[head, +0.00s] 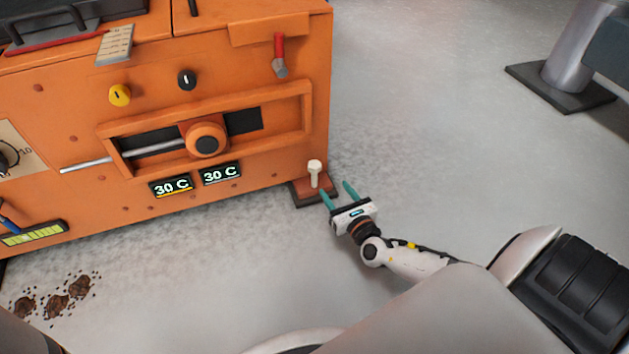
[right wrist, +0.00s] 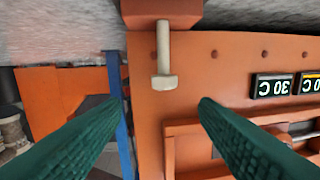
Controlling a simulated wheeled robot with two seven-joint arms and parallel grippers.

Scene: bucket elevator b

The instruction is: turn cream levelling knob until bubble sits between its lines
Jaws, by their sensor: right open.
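The cream levelling knob (head: 314,168) stands upright on a small red-brown foot (head: 303,192) at the lower right corner of the orange machine (head: 240,80). In the right wrist view the cream knob (right wrist: 164,82) hangs upside down at top centre, between and beyond the teal fingertips. My right gripper (head: 336,189) is open and empty, just right of the knob and apart from it. A yellow-green strip with dark lines (head: 33,234) at the machine's lower left looks like a level vial; I cannot make out a bubble. My left gripper is not in view.
The machine front carries an orange round knob (head: 206,139) on a framed slot, two 30 C displays (head: 171,186), a yellow knob (head: 120,95) and a red-handled lever (head: 280,55). Brown clumps (head: 56,306) lie on the floor at left.

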